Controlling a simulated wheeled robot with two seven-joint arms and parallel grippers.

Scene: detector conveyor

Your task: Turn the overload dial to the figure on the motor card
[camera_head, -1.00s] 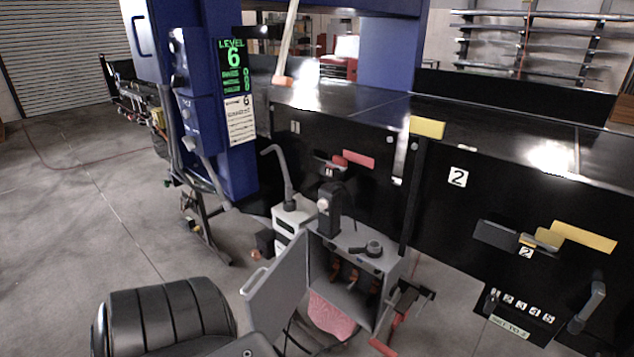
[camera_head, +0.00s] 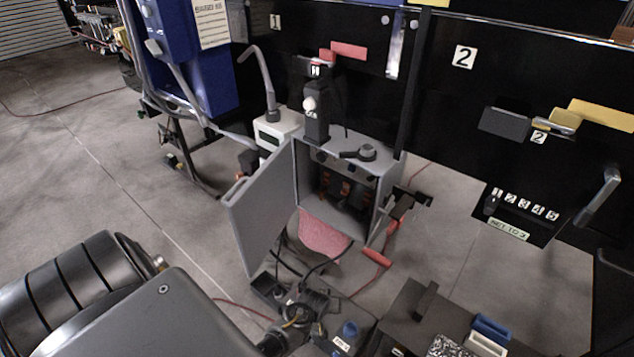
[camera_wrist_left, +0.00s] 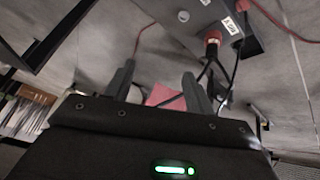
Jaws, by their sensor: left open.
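A grey cabinet (camera_head: 283,190) stands open in the head view, its door swung left. Inside are dark parts with orange pieces (camera_head: 345,192), too small to read. A black rotary handle (camera_head: 366,153) sits on its top. I cannot tell which part is the overload dial. A white printed card (camera_head: 212,22) on the blue column is cut off at the top and unreadable; I cannot tell if it is the motor card. My right gripper is not in view.
Wired dark equipment (camera_head: 300,300) lies at the lower middle. A black panel with a lever (camera_head: 598,197) is at right. The left wrist view shows a labelled box (camera_wrist_left: 225,28) with a red connector (camera_wrist_left: 212,45) and cables.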

